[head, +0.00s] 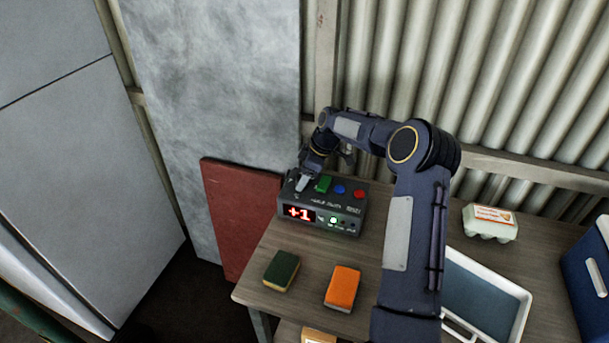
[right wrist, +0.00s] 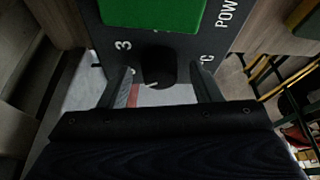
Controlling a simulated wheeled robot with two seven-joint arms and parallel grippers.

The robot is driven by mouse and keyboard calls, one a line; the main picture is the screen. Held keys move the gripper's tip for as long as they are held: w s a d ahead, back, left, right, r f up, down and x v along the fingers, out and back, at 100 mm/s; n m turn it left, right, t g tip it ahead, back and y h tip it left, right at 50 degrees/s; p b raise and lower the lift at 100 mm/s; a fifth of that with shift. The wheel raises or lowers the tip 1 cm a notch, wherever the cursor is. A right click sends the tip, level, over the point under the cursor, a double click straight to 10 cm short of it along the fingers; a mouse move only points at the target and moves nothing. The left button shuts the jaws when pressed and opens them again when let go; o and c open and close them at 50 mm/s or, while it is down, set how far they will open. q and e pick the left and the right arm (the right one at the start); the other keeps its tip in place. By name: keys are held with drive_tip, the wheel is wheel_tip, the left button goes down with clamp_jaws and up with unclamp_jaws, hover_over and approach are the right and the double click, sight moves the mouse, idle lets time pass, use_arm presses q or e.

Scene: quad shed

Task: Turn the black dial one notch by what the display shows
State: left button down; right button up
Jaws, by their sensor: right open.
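A dark control box (head: 318,205) stands on the table near its back left edge. Its lit display (head: 299,214) reads "+1" in red. In the right wrist view the black dial (right wrist: 158,64) sits beside a green button (right wrist: 152,12); a short white mark shows on its near side, pointing down and slightly left. A "3" and partly covered characters stand around it. My right gripper (right wrist: 162,80) is open, with one finger on each side of the dial; contact cannot be told. My left gripper is not in view.
The box top also carries a blue button (head: 339,189) and a red button (head: 359,194). A green sponge (head: 281,270) and an orange sponge (head: 342,288) lie in front. A tray (head: 487,290), an egg carton (head: 489,222) and a blue cooler (head: 590,265) are to the right.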

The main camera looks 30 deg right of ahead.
drive_tip(key=shift+r, duration=0.1)
drive_tip(key=v, duration=0.7)
drive_tip(key=shift+r+b, duration=0.25)
drive_tip(key=shift+b, duration=0.2)
drive_tip(key=shift+s+d, duration=0.1)
drive_tip(key=shift+d, duration=0.05)
drive_tip(key=s+a+r+m, duration=0.2)
drive_tip(key=s+a+r, duration=0.2)
drive_tip(key=s, duration=0.2)
drive_tip(key=s+a+r+m+t, duration=0.1)
drive_tip(key=s+a+r, duration=0.25)
drive_tip(key=s, duration=0.25)
drive_tip(key=s+a+r+m, duration=0.2)
drive_tip(key=s+a+r, duration=0.15)
drive_tip(key=s, duration=0.25)
drive_tip(key=s+a+f+m+t, duration=0.1)
drive_tip(key=s+a+f+m, duration=0.2)
drive_tip(key=s, duration=0.5)
drive_tip(key=s+a+f+m, duration=0.3)
drive_tip(key=s+a, duration=0.2)
drive_tip(key=s, duration=0.4)
drive_tip(key=shift+s+a+f+t+y, duration=0.15)
drive_tip(key=shift+a+f+t+y, duration=0.15)
drive_tip(key=shift+f+t, duration=0.1)
